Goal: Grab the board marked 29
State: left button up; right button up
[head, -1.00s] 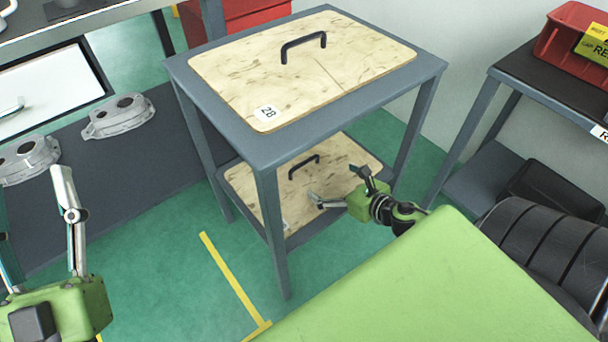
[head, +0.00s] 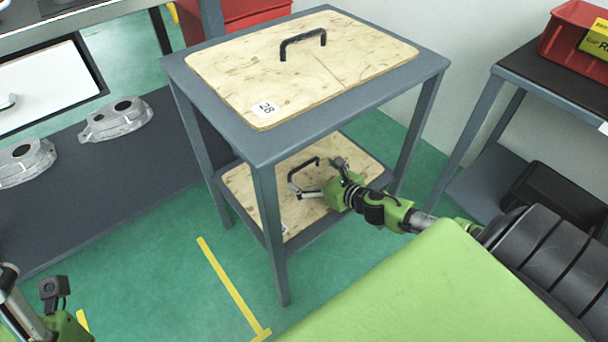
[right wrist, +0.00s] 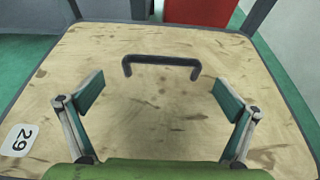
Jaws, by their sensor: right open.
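The board marked 29 (right wrist: 150,105) is a pale wooden board with a black bar handle (right wrist: 162,62). It lies on the lower shelf of the grey stand, and it also shows in the head view (head: 270,192), partly hidden by my right gripper and the stand. My right gripper (head: 310,178) is open over this board, near the handle. In the right wrist view its spread fingers (right wrist: 160,97) are empty, with the handle ahead of them, not between them. My left gripper (head: 45,315) is only partly visible at the lower left; its fingers cannot be made out.
A similar board marked 28 (head: 300,70) lies on the stand's top (head: 264,148), above my right gripper. The stand's legs flank the lower shelf. Metal castings (head: 115,118) lie on a dark surface at left. A side table with a red bin (head: 575,38) stands at right.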

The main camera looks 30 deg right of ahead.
aim_at(304, 167)
jog(key=b+x, duration=0.1)
jog(key=x, duration=0.3)
jog(key=shift+w+d+b, duration=0.1)
jog(key=shift+w+b, duration=0.2)
jog(key=shift+w, duration=0.15)
jog(key=c, duration=1.3)
jog(key=shift+r, duration=0.1)
jog(key=c, duration=0.3)
jog(key=shift+c, duration=0.2)
